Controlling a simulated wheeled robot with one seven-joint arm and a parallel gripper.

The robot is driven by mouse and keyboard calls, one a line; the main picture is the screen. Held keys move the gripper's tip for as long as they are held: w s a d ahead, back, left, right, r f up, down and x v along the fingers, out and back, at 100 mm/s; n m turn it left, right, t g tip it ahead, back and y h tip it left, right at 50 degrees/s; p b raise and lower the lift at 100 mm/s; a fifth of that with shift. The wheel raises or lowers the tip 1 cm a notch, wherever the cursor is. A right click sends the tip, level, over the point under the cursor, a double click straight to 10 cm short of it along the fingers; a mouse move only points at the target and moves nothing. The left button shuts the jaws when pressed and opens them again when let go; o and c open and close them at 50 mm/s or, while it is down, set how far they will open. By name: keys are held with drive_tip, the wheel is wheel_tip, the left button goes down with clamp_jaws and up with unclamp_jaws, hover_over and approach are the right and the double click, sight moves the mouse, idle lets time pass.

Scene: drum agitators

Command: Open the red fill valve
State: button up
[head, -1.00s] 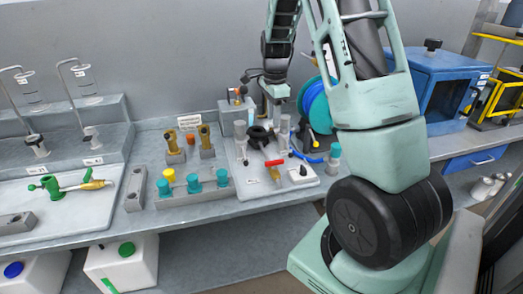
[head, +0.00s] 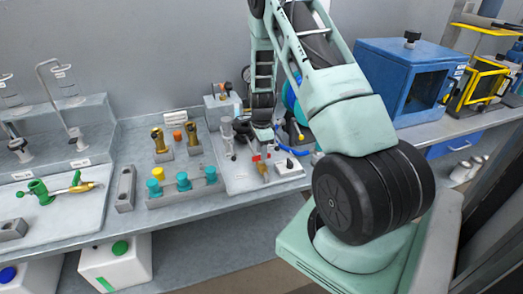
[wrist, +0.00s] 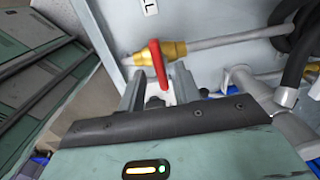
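The red fill valve handle (wrist: 158,65) stands out from a brass valve body (wrist: 168,50), crosswise to the grey pipe. In the wrist view it lies between the two fingers of my gripper (wrist: 157,73), with a visible gap on each side. My gripper is open around the handle and does not appear to touch it. In the head view my gripper (head: 262,143) is low over the back of the valve board, and the small red handle (head: 256,158) shows just in front of it, partly hidden.
The white valve board (head: 238,185) carries clear cylinders and a black hose (wrist: 300,45) near my gripper. A rack with teal and yellow caps (head: 185,195) stands to the left. A blue cabinet (head: 400,60) is at right. A grey pipe (wrist: 235,37) runs right from the valve.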

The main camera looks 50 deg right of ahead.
drive_tip(key=shift+f, duration=0.75)
clamp_jaws()
